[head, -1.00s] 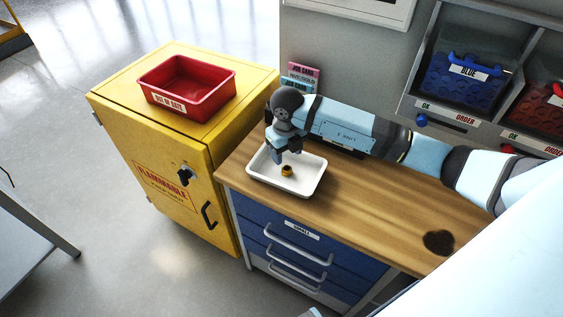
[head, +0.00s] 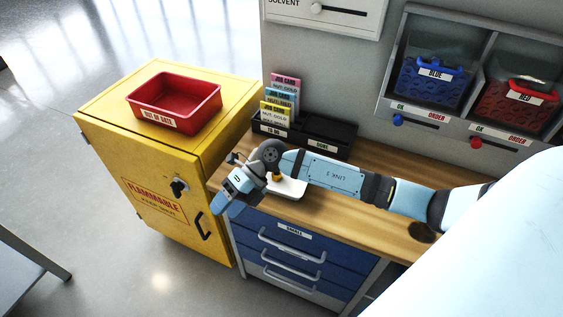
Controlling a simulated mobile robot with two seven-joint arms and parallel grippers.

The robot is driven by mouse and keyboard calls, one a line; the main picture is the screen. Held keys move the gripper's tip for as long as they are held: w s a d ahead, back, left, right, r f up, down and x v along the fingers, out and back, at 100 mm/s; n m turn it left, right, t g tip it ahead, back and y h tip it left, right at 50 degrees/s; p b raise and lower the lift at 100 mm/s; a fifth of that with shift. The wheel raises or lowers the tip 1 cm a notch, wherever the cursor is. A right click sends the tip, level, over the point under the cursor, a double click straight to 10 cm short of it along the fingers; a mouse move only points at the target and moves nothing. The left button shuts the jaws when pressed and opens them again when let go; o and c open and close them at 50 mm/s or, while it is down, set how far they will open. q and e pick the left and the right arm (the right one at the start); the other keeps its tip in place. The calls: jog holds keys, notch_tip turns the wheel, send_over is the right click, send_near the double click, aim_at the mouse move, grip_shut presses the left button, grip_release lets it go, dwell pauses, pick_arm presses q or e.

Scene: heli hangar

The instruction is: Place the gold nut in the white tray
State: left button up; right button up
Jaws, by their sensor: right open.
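The white tray (head: 290,189) sits on the wooden bench top near its left end, partly hidden behind my right wrist. The gold nut (head: 277,177) shows as a small gold patch in the tray, just beside the wrist, and is partly covered. My right gripper (head: 223,199) is open and empty. It points to the lower left, at the front left corner of the bench, apart from the nut. My left gripper is not in view.
A yellow flammables cabinet (head: 150,190) with a red bin (head: 174,98) on top stands left of the bench. Behind the arm is a black holder (head: 325,137) with job cards (head: 284,95). Blue (head: 430,85) and red (head: 515,105) bins are at the right.

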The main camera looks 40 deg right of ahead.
jog(key=s+a+r+m+t+y, duration=0.3)
jog(key=a+m+t+y, duration=0.2)
jog(key=m+t+y, duration=0.15)
jog(key=s+d+f+m+t+h, duration=0.2)
jog(key=s+d+f+m+h, duration=0.2)
jog(key=m, duration=0.9)
jog(key=s+d+f+m+t+h, duration=0.2)
jog(key=s+d+f+m+h, duration=0.3)
jog(key=s+f+m+h, duration=0.4)
notch_tip(320, 180, down, 4)
jog(key=m+h, duration=0.1)
jog(key=m, duration=0.4)
jog(key=shift+s+f+t+h, duration=0.15)
jog(key=shift+s+t+h, duration=0.15)
jog(key=shift+t+h, duration=0.05)
